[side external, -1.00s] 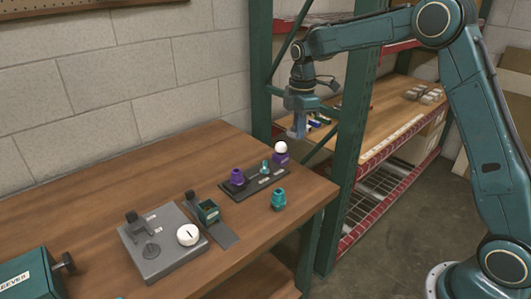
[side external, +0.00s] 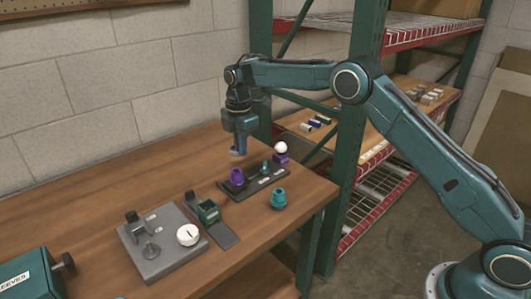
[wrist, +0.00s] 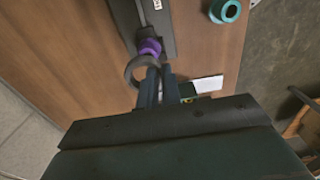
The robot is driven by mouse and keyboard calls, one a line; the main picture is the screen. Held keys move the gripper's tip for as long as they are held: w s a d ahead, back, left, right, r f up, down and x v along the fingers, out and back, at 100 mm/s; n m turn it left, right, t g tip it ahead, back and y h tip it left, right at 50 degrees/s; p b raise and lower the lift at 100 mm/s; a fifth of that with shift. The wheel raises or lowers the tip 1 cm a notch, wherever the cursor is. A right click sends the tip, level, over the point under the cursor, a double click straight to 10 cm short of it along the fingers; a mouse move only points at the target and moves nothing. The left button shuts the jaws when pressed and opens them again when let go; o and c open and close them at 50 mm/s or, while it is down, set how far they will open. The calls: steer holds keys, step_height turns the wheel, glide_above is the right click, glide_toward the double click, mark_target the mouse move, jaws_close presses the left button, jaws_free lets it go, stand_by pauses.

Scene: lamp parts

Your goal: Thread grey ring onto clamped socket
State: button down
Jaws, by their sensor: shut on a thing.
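My gripper (side external: 238,147) is shut on the grey ring, above the table near the left end of the dark tray. The grey ring (wrist: 131,72) shows in the wrist view as a dark loop beside the fingertips (wrist: 157,80). A purple socket (side external: 237,177) stands on the tray just below my gripper; it also shows in the wrist view (wrist: 150,47), close to the ring's edge. The small clamp (side external: 208,212) is teal and dark, in front of the tray. I cannot tell whether a socket sits in its jaws.
A teal socket (side external: 278,199) stands alone at right. A grey plate (side external: 158,258) with a white dial and a teal box (side external: 28,277) are at left.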

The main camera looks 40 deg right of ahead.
steer(key=shift+w+a+f, duration=0.15)
steer(key=shift+a, duration=0.15)
steer(key=shift+f, duration=0.15)
steer(key=shift+f, duration=2.3)
steer(key=shift+f, duration=0.15)
steer(key=shift+f, duration=0.65)
steer(key=shift+f, duration=0.25)
stand_by(0.4)
